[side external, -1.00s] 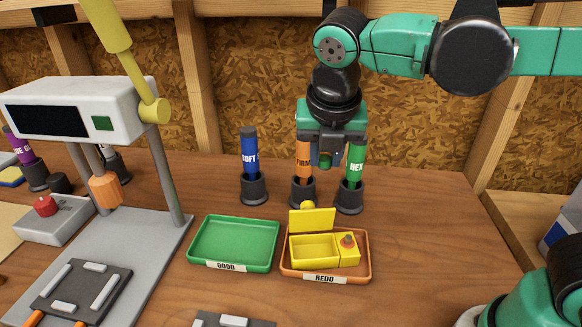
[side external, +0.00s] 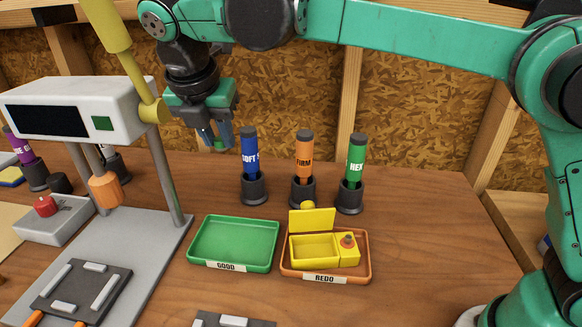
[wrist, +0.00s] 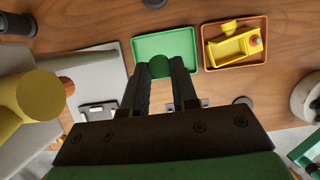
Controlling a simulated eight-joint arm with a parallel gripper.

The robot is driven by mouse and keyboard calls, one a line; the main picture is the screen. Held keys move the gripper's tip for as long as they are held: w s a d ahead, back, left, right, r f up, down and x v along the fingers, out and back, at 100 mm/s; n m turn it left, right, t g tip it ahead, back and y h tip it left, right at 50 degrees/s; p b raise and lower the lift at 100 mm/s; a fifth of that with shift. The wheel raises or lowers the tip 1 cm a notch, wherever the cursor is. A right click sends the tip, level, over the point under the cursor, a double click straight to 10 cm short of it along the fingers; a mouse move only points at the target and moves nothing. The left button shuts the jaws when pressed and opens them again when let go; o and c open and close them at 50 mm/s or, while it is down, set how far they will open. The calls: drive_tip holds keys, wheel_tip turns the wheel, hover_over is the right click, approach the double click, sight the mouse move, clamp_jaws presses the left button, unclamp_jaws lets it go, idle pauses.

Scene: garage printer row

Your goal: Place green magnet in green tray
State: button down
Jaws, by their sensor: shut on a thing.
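My gripper (side external: 213,138) is shut on the green magnet (wrist: 160,67), a small round green piece between the fingertips. In the side view the magnet (side external: 219,144) shows only in part behind the fingers. It is held in the air, behind and well above the green tray (side external: 192,247). This tray carries a GOOD label and is empty. In the wrist view the magnet overlaps the near part of the green tray (wrist: 193,42).
An orange REDO tray (side external: 368,264) holds an open yellow box (side external: 313,248). Blue (side external: 249,153), orange (side external: 304,155) and green (side external: 355,160) tools stand in holders behind the trays. A yellow lever (side external: 140,75) on the white-headed press is close to my gripper.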

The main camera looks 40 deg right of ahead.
sight(237, 243)
drive_tip(key=shift+w+a+f, duration=0.1)
drive_tip(key=shift+a+f, duration=0.05)
drive_tip(key=shift+f, duration=0.3)
wheel_tip(237, 243, down, 19)
drive_tip(key=shift+f, duration=0.15)
drive_tip(key=shift+f, duration=0.15)
drive_tip(key=c, duration=0.7)
unclamp_jaws()
